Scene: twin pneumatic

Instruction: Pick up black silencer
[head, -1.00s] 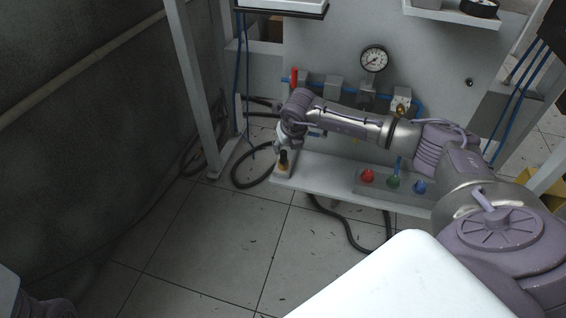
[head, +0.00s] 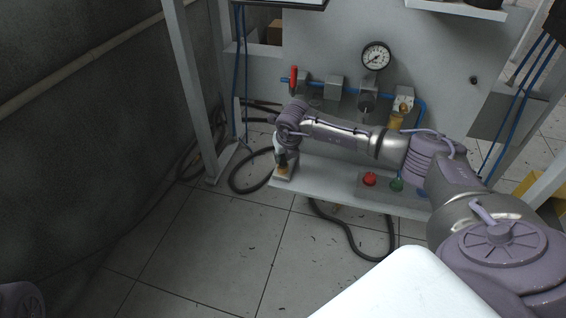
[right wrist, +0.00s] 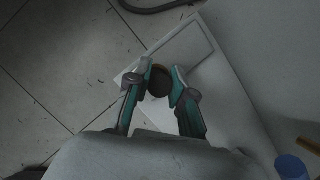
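The black silencer (right wrist: 159,84) shows in the right wrist view as a dark round end with a brown edge, between the two teal fingers of my right gripper (right wrist: 163,70). The fingers stand apart on either side of it; I cannot make out firm contact. In the head view my right gripper (head: 281,157) points down over the left end of the grey shelf and hides most of the silencer. A brownish base (head: 283,170) shows just below the fingers. My left gripper is out of view.
The shelf (head: 325,182) carries a red button (head: 370,179) and a green button (head: 396,184). Behind the arm are a pressure gauge (head: 376,55), blue tubing and a red-handled valve (head: 293,78). A black hose (head: 350,240) lies below.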

